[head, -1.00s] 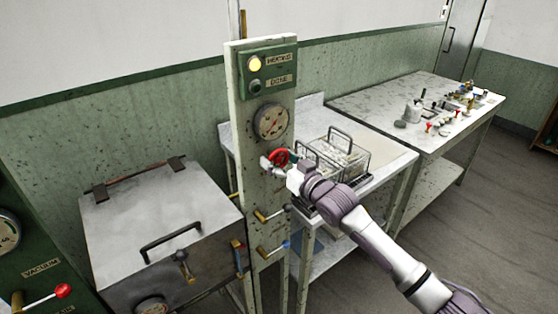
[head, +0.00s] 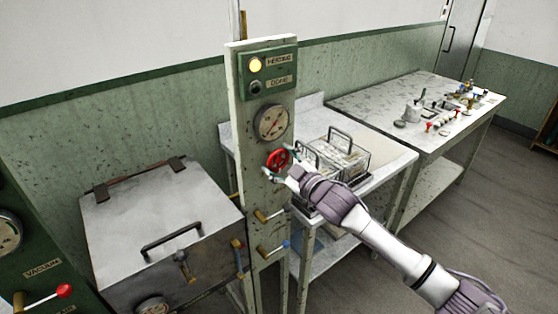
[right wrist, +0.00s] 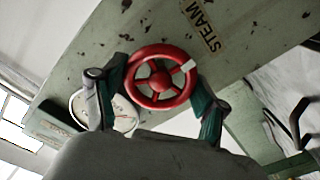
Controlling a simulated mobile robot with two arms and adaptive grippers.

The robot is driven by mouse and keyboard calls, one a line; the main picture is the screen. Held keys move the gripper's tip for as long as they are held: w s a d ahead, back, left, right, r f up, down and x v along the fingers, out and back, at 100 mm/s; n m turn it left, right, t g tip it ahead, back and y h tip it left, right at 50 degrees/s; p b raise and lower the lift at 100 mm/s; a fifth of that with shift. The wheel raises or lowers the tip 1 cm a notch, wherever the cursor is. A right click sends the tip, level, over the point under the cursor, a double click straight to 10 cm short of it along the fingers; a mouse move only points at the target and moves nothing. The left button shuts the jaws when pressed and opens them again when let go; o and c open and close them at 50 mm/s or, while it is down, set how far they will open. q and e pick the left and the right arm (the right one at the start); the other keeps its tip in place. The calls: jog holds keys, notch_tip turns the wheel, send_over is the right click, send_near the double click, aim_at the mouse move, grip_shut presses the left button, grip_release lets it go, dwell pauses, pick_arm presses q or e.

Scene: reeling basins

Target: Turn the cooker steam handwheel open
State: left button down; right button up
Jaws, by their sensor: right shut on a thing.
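The red steam handwheel (head: 278,159) is on the post (head: 252,205), below a round gauge (head: 271,122). In the right wrist view the spoked red wheel (right wrist: 160,78) faces me, with a pale mark at its upper right rim and a STEAM label (right wrist: 203,24) beside it. My right gripper (head: 280,173) is at the wheel. In the right wrist view its two dark green fingers (right wrist: 157,88) are on opposite sides of the rim, shut on it. My left gripper is in neither view.
A closed metal lidded box (head: 160,220) stands left of the post. Two lever valves (head: 270,246) sit below the wheel. A wire basket (head: 340,155) stands on the table just behind my right gripper. A yellow lamp (head: 255,65) is lit beside HEATING.

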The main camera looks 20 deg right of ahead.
dwell(0.5)
jog(key=o, duration=1.2)
jog(key=shift+s, duration=0.1)
jog(key=shift+s+d, duration=0.15)
jog(key=shift+s, duration=0.15)
jog(key=v, duration=1.1)
jog(key=shift+s, duration=0.1)
